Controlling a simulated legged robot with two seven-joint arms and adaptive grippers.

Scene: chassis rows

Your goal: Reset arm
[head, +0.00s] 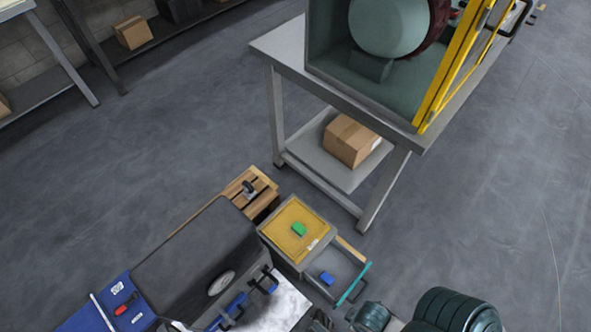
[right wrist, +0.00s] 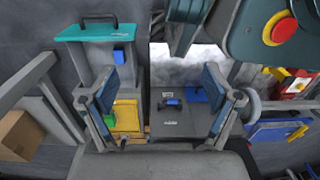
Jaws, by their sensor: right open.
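My right gripper (right wrist: 160,75) shows in the right wrist view. Its two blue-padded fingers stand wide apart with nothing held between them. Beyond the fingers lie a yellow-topped box with a green block and a dark case (right wrist: 185,130). In the head view the yellow top (head: 280,232) carries the green block (head: 299,229). I see no clear left gripper in either view.
A grey workbench (head: 275,48) with a yellow-framed machine stands at the back; a cardboard box (head: 350,142) sits on its lower shelf. A wooden crate (head: 240,190) and a dark case (head: 190,255) stand left of the drawer unit. Grey floor is clear at left and right.

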